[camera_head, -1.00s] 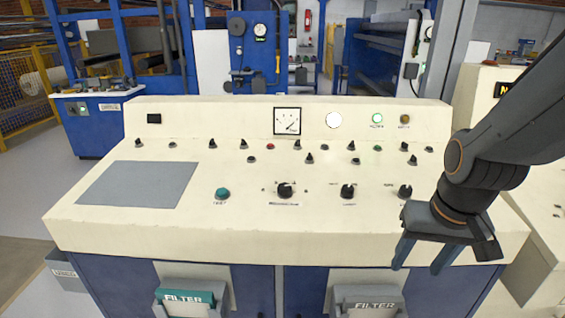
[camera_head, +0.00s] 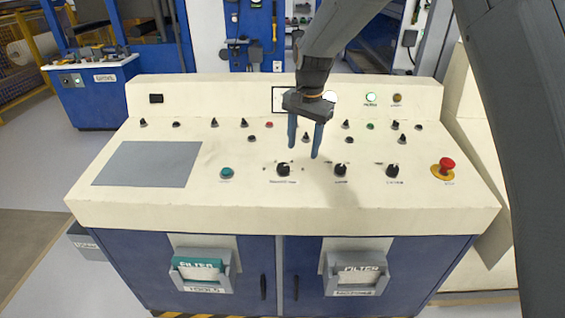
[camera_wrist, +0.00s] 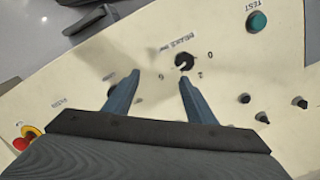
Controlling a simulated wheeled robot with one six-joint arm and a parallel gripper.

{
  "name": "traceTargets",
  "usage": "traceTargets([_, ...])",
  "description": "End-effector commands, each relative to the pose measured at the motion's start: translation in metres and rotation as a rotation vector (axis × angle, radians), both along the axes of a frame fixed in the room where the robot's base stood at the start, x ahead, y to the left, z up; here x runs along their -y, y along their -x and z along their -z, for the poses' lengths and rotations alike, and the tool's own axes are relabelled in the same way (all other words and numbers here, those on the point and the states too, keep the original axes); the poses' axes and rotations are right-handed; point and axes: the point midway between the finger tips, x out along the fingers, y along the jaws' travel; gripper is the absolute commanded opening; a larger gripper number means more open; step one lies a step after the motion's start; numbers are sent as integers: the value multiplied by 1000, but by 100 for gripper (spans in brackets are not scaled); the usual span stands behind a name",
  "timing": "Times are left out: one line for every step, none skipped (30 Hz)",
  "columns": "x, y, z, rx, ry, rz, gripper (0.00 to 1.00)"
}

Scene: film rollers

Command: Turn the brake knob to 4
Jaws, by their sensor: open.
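The brake knob (camera_head: 283,170) is a black round knob on the cream panel, the left one of a row of three. In the wrist view the knob (camera_wrist: 183,61) shows a light pointer mark, with a label and small scale digits around it; its exact setting is too small to read. My gripper (camera_head: 303,151) hangs above the panel, fingers down, behind and slightly right of the knob in the head view. In the wrist view my gripper (camera_wrist: 159,75) is open and empty, and the knob lies just beyond its right fingertip, not between the fingers.
A middle knob (camera_head: 340,170) and a right knob (camera_head: 392,171) stand beside it. A teal test button (camera_head: 227,173) is to the left, a red stop button (camera_head: 446,165) to the right. Small toggle switches line the panel behind. A grey plate (camera_head: 148,164) lies flat at left.

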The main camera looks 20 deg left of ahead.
Motion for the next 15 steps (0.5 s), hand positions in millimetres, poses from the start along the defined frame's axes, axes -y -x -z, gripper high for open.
traceTargets([-21, -2, 4, -9, 1, 10, 51])
traceTargets([-30, -3, 4, -13, 0, 18, 51])
traceTargets([-39, -3, 6, -19, 1, 29, 51])
traceTargets([-45, -3, 6, -21, 1, 34, 51])
traceTargets([-50, -4, 6, -23, 0, 39, 51])
traceTargets([-54, -3, 8, -27, 2, 44, 51])
traceTargets([-56, -3, 9, -28, 1, 47, 51])
traceTargets([-57, -3, 10, -29, 2, 49, 51])
traceTargets([-58, -3, 13, -30, 2, 50, 51])
traceTargets([-59, -3, 16, -30, 3, 50, 51])
traceTargets([-59, -3, 20, -31, 2, 50, 51])
traceTargets([-58, -3, 25, -32, 3, 51, 51])
traceTargets([-59, -3, 30, -31, 3, 50, 51])
traceTargets([-59, -3, 34, -31, 2, 49, 51])
traceTargets([-59, -3, 41, -31, 3, 50, 51])
